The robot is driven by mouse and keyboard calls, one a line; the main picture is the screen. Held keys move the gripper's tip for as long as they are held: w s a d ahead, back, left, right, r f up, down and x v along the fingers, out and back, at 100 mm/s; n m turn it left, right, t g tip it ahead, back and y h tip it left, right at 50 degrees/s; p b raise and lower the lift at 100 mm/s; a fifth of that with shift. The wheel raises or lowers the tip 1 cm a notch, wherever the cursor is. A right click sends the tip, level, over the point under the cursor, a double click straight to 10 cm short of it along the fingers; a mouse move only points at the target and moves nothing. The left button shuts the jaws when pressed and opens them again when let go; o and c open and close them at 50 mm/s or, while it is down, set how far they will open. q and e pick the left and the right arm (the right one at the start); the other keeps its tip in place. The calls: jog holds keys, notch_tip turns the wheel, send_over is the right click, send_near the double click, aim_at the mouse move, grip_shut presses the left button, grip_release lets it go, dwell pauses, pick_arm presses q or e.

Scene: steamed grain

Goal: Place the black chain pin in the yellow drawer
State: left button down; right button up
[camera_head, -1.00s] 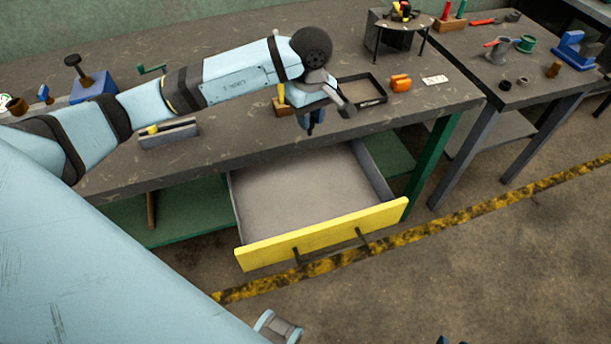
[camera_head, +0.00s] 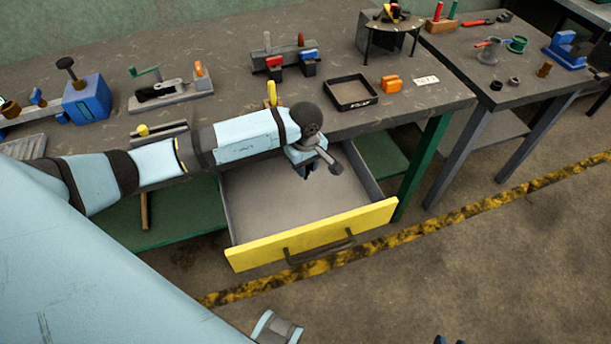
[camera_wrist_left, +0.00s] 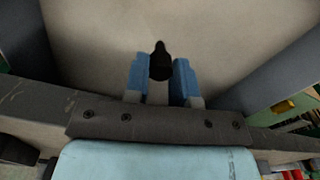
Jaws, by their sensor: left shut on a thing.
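The yellow-fronted drawer (camera_head: 312,236) is pulled out below the workbench, and its pale interior is empty. My left gripper (camera_head: 308,170) is over the rear part of the open drawer, pointing down. In the left wrist view my left gripper (camera_wrist_left: 160,80) has its blue fingers shut on the black chain pin (camera_wrist_left: 160,60), with the drawer floor (camera_wrist_left: 200,25) beyond it. In the head view the pin is too small to tell apart from the fingers. My right gripper is not clearly in view.
The workbench (camera_head: 225,105) edge lies just behind my left gripper. On it stand a black tray (camera_head: 350,104), an orange block (camera_head: 390,84) and a blue box (camera_head: 88,98). The drawer's side walls (camera_head: 362,172) flank the gripper. A second table (camera_head: 500,95) stands at right.

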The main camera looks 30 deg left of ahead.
aim_at(306, 179)
pick_arm(q)
jog(key=shift+f, duration=2.4)
jog(key=shift+f, duration=0.15)
jog(key=shift+f+b, duration=0.15)
jog(key=shift+b, duration=0.15)
jog(key=c, duration=0.9)
grip_release()
jog(key=shift+c, duration=0.2)
jog(key=shift+r, duration=0.2)
jog(key=shift+r+p, duration=0.3)
jog(key=shift+p, duration=0.05)
notch_tip(306, 179, up, 12)
jog(key=shift+f, duration=0.2)
